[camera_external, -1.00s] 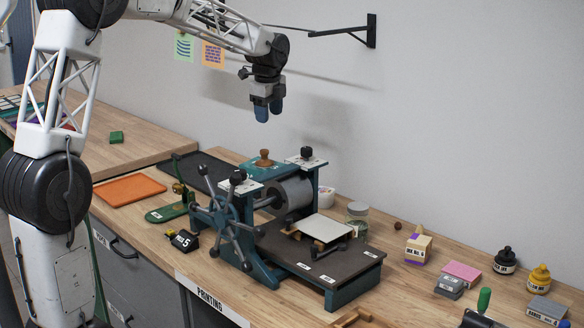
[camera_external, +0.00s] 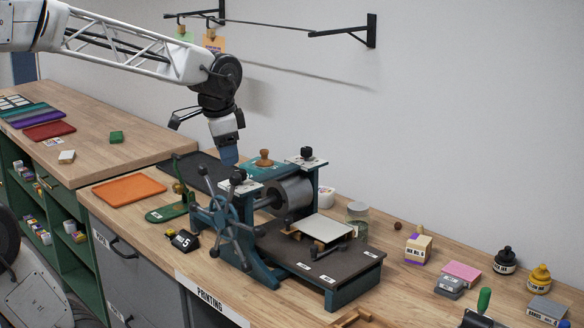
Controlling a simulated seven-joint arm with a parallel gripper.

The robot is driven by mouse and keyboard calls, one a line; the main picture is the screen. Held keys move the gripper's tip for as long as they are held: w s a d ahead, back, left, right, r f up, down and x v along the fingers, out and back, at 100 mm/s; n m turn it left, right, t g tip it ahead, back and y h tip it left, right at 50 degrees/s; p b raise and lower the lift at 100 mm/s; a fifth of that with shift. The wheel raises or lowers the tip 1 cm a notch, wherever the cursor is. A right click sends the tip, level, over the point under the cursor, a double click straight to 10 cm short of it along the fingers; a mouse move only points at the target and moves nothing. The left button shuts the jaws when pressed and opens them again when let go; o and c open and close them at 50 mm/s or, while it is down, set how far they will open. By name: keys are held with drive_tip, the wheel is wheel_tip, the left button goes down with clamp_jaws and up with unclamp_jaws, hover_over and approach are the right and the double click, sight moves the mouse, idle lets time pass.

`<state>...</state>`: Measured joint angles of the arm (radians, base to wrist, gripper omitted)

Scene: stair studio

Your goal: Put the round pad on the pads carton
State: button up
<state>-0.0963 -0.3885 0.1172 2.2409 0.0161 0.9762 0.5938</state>
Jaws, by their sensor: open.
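My gripper (camera_external: 229,156) points down just behind and left of the printing press, near the black tray. Its fingers appear as one dark blue shape from this side, with nothing visible in them. I cannot surely pick out the round pad. A round brown wooden-knobbed piece (camera_external: 264,158) sits on the press top, right of my gripper and apart from it. I cannot surely tell which box is the pads carton. A cream box with purple marks (camera_external: 418,248), a pink block (camera_external: 463,271) and a grey box (camera_external: 449,286) stand at the right; their labels are unreadable.
The printing press (camera_external: 290,215) with its spoked wheel fills the bench middle. A black tray (camera_external: 200,170) and an orange tray (camera_external: 128,189) lie left of it. A glass jar (camera_external: 357,215) and ink bottles (camera_external: 505,260) stand right. A wall rail (camera_external: 340,32) hangs above.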

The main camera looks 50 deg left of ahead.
drive_tip(key=s+d+f+n, duration=0.2)
drive_tip(key=s+f, duration=0.1)
drive_tip(key=s, duration=0.5)
drive_tip(key=s+d+f+n, duration=0.3)
drive_tip(key=s, duration=0.5)
drive_tip(key=shift+f+n+h, duration=0.25)
drive_tip(key=shift+n+h, duration=0.05)
